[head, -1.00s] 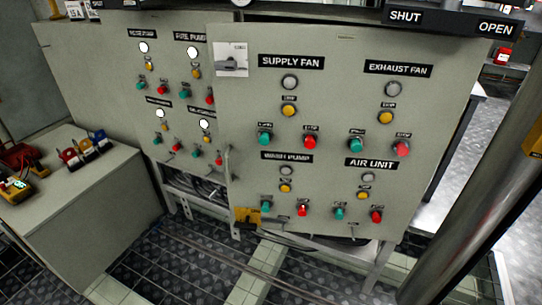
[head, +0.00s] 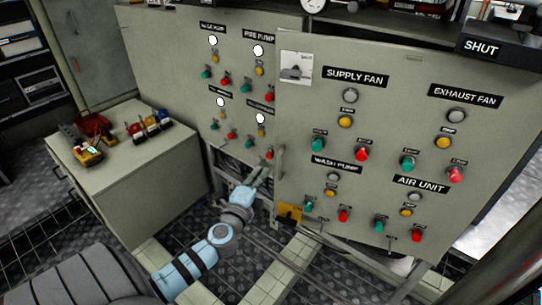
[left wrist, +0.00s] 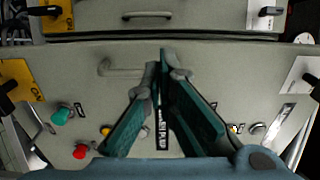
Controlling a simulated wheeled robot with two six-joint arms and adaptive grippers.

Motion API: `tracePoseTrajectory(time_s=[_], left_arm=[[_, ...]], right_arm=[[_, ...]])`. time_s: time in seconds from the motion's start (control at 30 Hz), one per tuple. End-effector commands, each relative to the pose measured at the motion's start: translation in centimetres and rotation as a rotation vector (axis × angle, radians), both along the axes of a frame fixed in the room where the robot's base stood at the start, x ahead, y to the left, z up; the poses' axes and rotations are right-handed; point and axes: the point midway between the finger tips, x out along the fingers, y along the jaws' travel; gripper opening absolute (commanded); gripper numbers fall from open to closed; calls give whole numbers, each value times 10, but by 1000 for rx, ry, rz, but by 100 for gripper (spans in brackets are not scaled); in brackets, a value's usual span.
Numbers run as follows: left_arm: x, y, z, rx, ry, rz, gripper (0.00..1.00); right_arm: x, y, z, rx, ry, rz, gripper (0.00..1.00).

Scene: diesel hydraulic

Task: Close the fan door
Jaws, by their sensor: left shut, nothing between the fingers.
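The fan door (head: 385,140) is the grey panel labelled SUPPLY FAN and EXHAUST FAN in the head view. It stands forward of the panel on its left and looks ajar. A slim upright handle (head: 280,164) is at its lower left edge. My left gripper (head: 262,174) is just left of that handle, low in front of the panels. In the left wrist view the gripper (left wrist: 165,60) is shut and empty. Its fingers point across a grey panel and partly hide a PUMP label. A handle (left wrist: 120,68) shows left of the fingertips. Contact cannot be told. My right gripper is out of view.
The left panel (head: 200,100) carries lamps and buttons. A low grey cabinet (head: 120,160) with meters and padlocks stands at left. A yellow part (head: 289,213) is at the fan door's lower left corner. Patterned floor plates lie below.

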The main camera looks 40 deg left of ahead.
Motion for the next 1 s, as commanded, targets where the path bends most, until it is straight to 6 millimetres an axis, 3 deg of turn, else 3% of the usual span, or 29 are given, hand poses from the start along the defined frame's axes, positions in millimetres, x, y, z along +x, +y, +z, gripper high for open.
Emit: tracePoseTrajectory(time_s=[0.2,0.4,0.87,1.0], left_arm=[[46,15,0,-2,-1,1,0],[74,24,-1,-2,0,0,0],[82,28,-1,-3,2,0,0],[89,40,-4,3,2,13,0]], right_arm=[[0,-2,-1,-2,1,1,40],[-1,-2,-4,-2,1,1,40],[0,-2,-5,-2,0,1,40],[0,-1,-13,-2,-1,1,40]])
